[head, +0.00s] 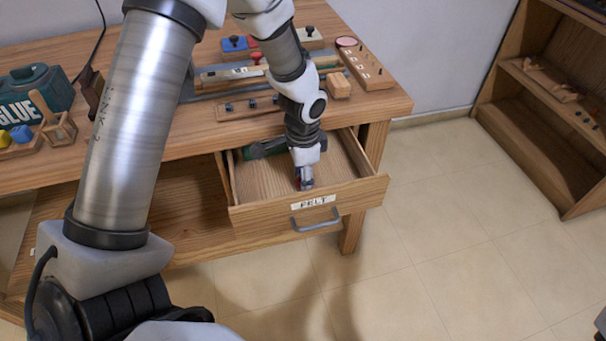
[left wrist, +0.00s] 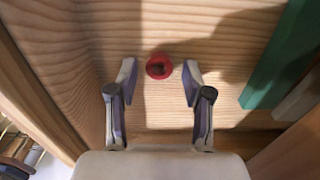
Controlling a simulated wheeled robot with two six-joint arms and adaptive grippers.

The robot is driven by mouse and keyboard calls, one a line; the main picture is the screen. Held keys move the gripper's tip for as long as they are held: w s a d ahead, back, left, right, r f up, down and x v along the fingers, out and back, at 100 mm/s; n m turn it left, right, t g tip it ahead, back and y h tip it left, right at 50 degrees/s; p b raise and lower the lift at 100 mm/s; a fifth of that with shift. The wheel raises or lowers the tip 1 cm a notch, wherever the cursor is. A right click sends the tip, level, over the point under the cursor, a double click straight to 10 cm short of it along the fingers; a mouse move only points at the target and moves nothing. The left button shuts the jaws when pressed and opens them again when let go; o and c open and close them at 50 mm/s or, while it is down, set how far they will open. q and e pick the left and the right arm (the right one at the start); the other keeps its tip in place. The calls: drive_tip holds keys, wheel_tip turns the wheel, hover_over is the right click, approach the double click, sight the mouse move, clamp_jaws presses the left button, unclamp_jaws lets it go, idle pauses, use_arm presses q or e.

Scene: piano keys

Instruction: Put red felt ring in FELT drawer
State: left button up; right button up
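The FELT drawer (head: 340,197) is pulled open under the workbench, with its label on the front above a metal handle. My left gripper (head: 304,181) points down inside this drawer, near its front wall. In the left wrist view the red felt ring (left wrist: 150,70) lies on the drawer's wooden floor. My left gripper (left wrist: 159,76) is open there, with the ring between and just beyond its fingertips and a gap on both sides. The ring is not clearly visible in the head view. My right gripper is not in view.
A green block (left wrist: 278,62) lies at the drawer's side. A wooden shelf (head: 545,110) stands at right. Floor is clear in front of the drawer.

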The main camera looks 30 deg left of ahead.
use_arm(q)
drive_tip(key=shift+r, duration=0.15)
wheel_tip(320, 180, up, 12)
drive_tip(key=p, duration=0.2)
drive_tip(key=shift+p, duration=0.4)
